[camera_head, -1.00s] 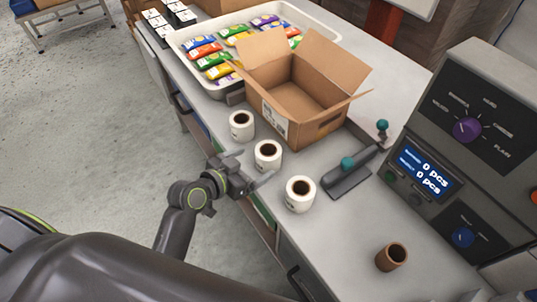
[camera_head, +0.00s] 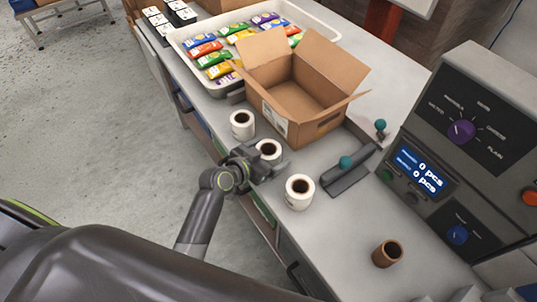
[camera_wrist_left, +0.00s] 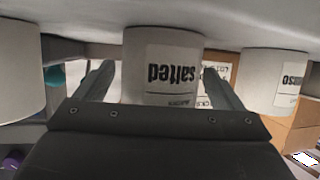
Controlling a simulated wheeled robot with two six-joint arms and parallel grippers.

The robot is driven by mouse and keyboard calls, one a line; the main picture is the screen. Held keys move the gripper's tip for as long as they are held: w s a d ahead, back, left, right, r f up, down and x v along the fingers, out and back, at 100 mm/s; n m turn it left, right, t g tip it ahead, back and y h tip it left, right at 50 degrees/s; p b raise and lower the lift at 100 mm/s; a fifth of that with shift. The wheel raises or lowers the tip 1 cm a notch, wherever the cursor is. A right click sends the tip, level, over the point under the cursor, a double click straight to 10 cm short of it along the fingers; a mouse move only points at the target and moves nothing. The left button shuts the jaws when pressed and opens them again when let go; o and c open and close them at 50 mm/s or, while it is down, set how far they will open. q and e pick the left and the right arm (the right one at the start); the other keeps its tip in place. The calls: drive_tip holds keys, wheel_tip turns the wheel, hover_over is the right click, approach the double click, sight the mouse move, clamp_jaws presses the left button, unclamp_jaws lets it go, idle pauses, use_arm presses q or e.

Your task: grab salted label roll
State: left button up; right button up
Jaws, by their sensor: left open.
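The salted label roll (camera_wrist_left: 163,68) is white, and its printed label appears upside down in the left wrist view. In the head view it is the middle of three rolls (camera_head: 268,149) near the counter's edge, its lower part partly hidden by my gripper. My left gripper (camera_head: 266,163) is at this roll's near side, open. In the left wrist view its two fingers (camera_wrist_left: 158,85) reach forward on either side of the roll, with gaps beside it. Whether the fingertips touch it I cannot tell. My right gripper is in neither view.
A second roll (camera_head: 242,124) stands toward the open cardboard box (camera_head: 297,125); a third (camera_head: 299,191) stands on the other side. A dark sealer-like tool (camera_head: 347,172), a brown core (camera_head: 388,253) and a weigher console (camera_head: 450,165) stand to the right. A packet tray (camera_head: 188,66) is behind.

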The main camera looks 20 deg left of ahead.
use_arm(q)
drive_tip(key=c, duration=1.1)
drive_tip(key=shift+c, duration=0.2)
